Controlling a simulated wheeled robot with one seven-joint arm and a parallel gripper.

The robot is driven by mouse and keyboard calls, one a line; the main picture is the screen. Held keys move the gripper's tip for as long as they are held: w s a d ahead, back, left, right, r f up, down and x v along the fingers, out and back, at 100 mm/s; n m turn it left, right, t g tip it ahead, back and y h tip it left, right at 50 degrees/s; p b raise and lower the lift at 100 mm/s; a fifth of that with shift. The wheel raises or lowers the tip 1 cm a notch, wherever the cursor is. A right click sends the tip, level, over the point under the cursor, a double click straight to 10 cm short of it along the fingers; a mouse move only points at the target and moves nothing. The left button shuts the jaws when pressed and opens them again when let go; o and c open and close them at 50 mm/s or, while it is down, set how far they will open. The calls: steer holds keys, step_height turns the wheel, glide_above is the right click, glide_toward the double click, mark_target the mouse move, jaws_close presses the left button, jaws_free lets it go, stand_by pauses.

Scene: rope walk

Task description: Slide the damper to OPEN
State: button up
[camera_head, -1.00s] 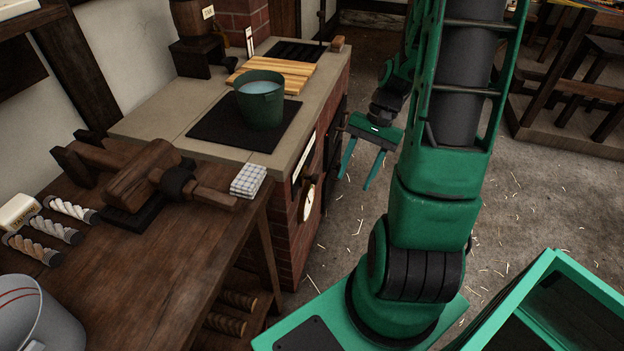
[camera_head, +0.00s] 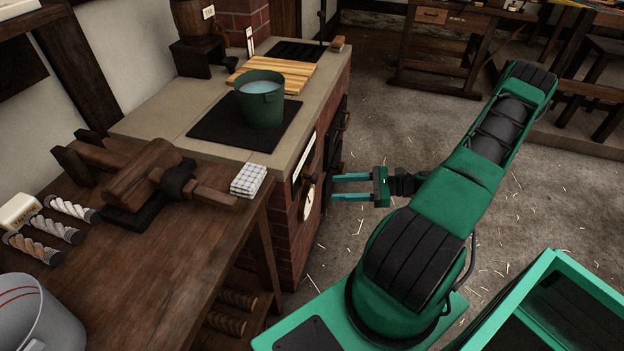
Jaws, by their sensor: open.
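The brick stove (camera_head: 291,240) stands left of my arm, with its front facing my gripper. On that front are a long pale strip (camera_head: 304,158), a round pale dial (camera_head: 308,201) and black iron doors (camera_head: 335,145). I cannot tell for sure which part is the damper, and no OPEN mark is readable. My gripper (camera_head: 333,187) is open and empty. Its two green fingers point left, toward the stove front, at about the dial's height in the picture. The fingertips look close to the front; I cannot tell whether they touch it.
A green pot (camera_head: 261,103) with pale liquid stands on a black plate (camera_head: 215,134) on the stove top, near a slatted board (camera_head: 302,75). A folded checked cloth (camera_head: 248,180) lies on the wooden bench (camera_head: 150,275). Straw-strewn floor right of the stove is open.

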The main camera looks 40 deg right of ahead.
mark_target(314, 178)
steer(key=w+a+m+t, duration=0.1)
steer(key=w, duration=0.2)
steer(key=w+a+m+t, duration=0.1)
steer(key=w+a, duration=0.1)
steer(key=w, duration=0.1)
steer(key=w+a+m+t+h, duration=0.1)
steer(key=w, duration=0.2)
steer(key=shift+a+f+m+t, duration=0.2)
steer(key=shift+f+m+t, duration=0.1)
steer(key=shift+f+t, duration=0.1)
